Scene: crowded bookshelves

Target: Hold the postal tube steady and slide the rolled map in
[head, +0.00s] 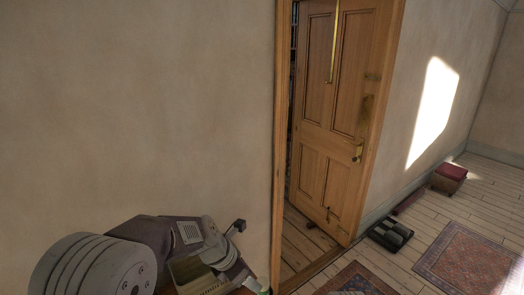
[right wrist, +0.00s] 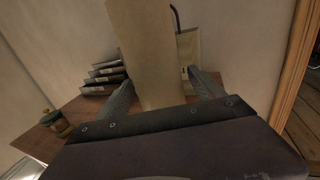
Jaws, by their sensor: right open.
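In the right wrist view a long, pale beige piece (right wrist: 143,50) passes between the fingers of my right gripper (right wrist: 165,88). It may be the postal tube, but I cannot tell for sure. The fingers stand apart on either side of it, and the jaws are open. In the head view one arm shows at the lower left, and it appears to be my right one, with its gripper (head: 230,258) low above a table. I cannot make out the rolled map in either view. My left gripper is not in view.
A wooden table (right wrist: 85,107) carries a stack of dark files (right wrist: 108,78) and a small olive jar (right wrist: 57,123). A plain wall stands behind. To the right are a wooden door (head: 335,110), patterned rugs (head: 470,258), a dark low object (head: 390,234) and a red-topped stool (head: 449,176).

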